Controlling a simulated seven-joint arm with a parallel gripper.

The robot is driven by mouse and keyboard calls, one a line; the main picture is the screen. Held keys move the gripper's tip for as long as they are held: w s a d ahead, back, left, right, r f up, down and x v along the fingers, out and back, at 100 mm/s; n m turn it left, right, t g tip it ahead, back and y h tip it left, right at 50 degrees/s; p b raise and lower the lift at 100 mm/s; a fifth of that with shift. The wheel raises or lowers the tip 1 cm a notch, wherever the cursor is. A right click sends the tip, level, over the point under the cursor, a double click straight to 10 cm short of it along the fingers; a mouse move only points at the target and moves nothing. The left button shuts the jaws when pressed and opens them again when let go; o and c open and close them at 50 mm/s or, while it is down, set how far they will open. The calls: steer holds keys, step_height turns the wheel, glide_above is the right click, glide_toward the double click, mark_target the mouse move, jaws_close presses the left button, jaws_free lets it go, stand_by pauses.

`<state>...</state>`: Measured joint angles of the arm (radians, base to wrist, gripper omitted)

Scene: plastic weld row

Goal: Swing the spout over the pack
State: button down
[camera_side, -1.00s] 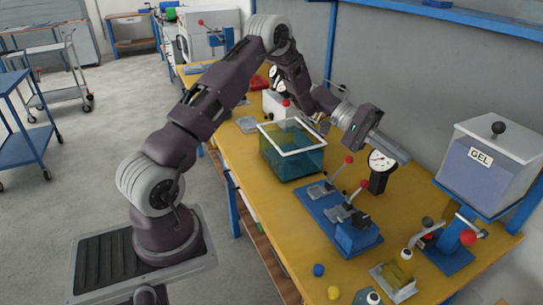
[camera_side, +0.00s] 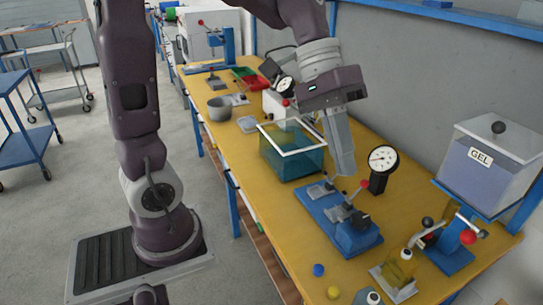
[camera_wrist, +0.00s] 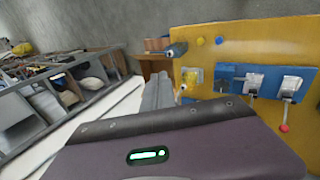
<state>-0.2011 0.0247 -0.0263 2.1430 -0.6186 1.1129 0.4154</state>
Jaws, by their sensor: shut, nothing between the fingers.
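The pack (camera_side: 400,266) is a yellow, see-through pouch on a pale plate at the front right of the bench. It also shows in the wrist view (camera_wrist: 192,77). The spout assembly (camera_side: 428,236) is beside and behind it, below the GEL tank (camera_side: 492,172). It has a dark knob and a red-ball lever (camera_side: 467,238); its exact outlet is too small to make out. My gripper (camera_side: 345,172) is shut and empty, fingers pointing down above the blue clamp fixture, left of the spout and apart from it. Its fingers show in the wrist view (camera_wrist: 157,92).
The blue clamp fixture (camera_side: 355,237) with red-knobbed levers stands under my gripper. A dial gauge (camera_side: 383,160) stands close on its right. A white-rimmed teal tank (camera_side: 280,165) is to its left. Blue (camera_side: 318,270) and yellow balls (camera_side: 333,293) lie near the front edge.

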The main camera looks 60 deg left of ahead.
steer(key=s+a+t+y, duration=0.2)
steer(key=s+a+y, duration=0.2)
steer(key=s, duration=0.6)
steer(key=shift+m+t+y, duration=0.4)
steer(key=shift+s+r, duration=0.1)
steer(key=shift+s, duration=0.05)
steer(key=s+a, duration=0.1)
steer(key=s+a+t+y, duration=0.1)
steer(key=s+t, duration=0.1)
steer(key=shift+a+f+y, duration=0.25)
steer(key=shift+a+y, duration=0.05)
steer(key=shift+a, duration=0.1)
